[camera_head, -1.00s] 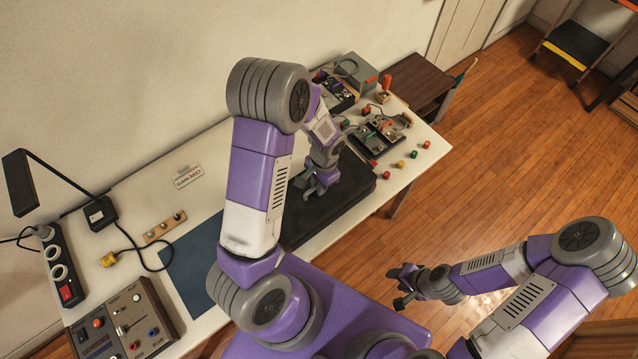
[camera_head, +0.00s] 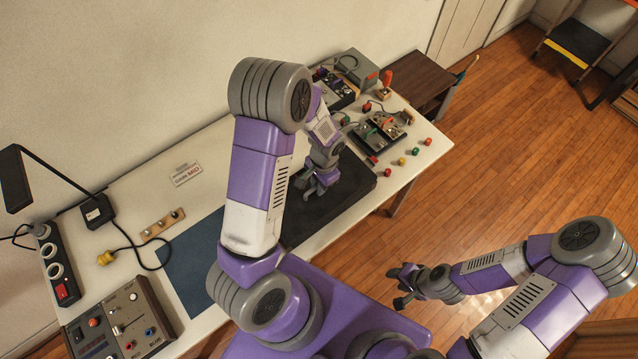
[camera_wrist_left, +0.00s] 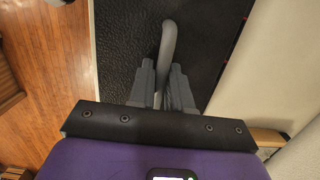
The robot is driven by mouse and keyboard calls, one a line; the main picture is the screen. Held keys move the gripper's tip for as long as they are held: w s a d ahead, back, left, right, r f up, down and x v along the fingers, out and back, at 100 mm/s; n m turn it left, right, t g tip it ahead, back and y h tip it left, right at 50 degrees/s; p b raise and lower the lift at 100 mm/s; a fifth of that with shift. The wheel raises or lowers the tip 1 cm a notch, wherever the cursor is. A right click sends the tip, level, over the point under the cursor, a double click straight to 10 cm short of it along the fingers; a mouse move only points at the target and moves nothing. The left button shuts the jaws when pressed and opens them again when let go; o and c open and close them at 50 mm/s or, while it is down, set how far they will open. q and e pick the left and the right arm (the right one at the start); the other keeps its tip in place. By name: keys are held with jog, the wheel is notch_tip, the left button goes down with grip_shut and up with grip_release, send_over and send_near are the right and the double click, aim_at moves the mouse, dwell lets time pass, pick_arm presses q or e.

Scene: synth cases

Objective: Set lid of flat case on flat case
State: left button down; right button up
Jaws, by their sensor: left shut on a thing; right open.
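The black textured lid of the flat case (camera_wrist_left: 120,50) fills much of the left wrist view, with a grey bar handle (camera_wrist_left: 167,42) on it. My left gripper (camera_wrist_left: 161,88) is shut on this handle. In the head view my left gripper (camera_head: 312,187) is over a dark flat slab (camera_head: 352,182) on the table. I cannot tell there where the lid ends and the flat case begins, or whether they touch; my left arm hides part of the slab. My right gripper (camera_head: 400,287) is open and empty over the floor, away from the table.
The white table (camera_head: 125,195) holds a blue mat (camera_head: 187,265), a control box (camera_head: 120,325) and a power strip (camera_head: 53,262) on the left. Switch boxes (camera_head: 383,132) and several coloured buttons stand beyond the slab. A dark side table (camera_head: 415,82) is behind.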

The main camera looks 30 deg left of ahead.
pick_arm(q)
jog(key=shift+f, duration=0.15)
jog(key=c, duration=1)
grip_release()
jog(key=r, duration=0.5)
jog(key=w+r+p, duration=0.1)
jog(key=r, duration=0.1)
jog(key=shift+d+r, duration=0.15)
jog(key=shift+r, duration=0.15)
jog(key=shift+s, duration=0.15)
